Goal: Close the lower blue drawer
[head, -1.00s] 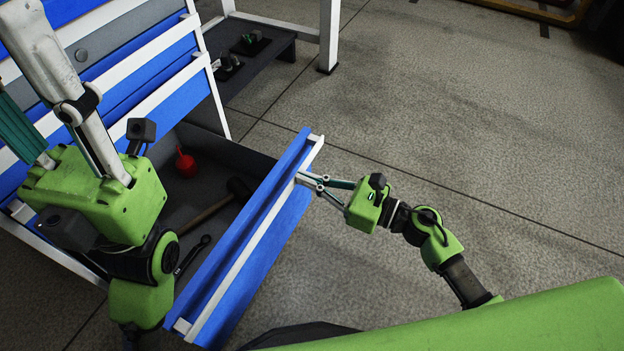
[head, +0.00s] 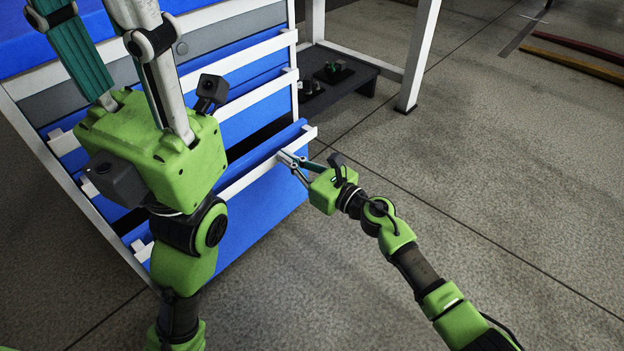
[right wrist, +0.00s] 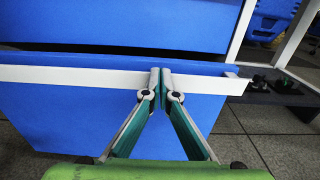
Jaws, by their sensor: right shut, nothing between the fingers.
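The lower blue drawer (head: 265,205) is the lowest in the blue and white cabinet. It stands slightly out, with a narrow dark gap above and behind its front. Its front also shows in the right wrist view (right wrist: 70,115), with a white handle strip (right wrist: 65,75) along the top. My right gripper (head: 284,157) is shut and empty, its fingertips at the handle strip near the right end. In the right wrist view its fingertips (right wrist: 160,74) meet in front of the strip. My left gripper (head: 150,150) is raised before the cabinet and hides part of it; its fingertips are out of frame.
More drawers with white handles (head: 262,92) sit above. A dark low shelf (head: 345,85) with small items stands to the right, beside a white post (head: 418,55).

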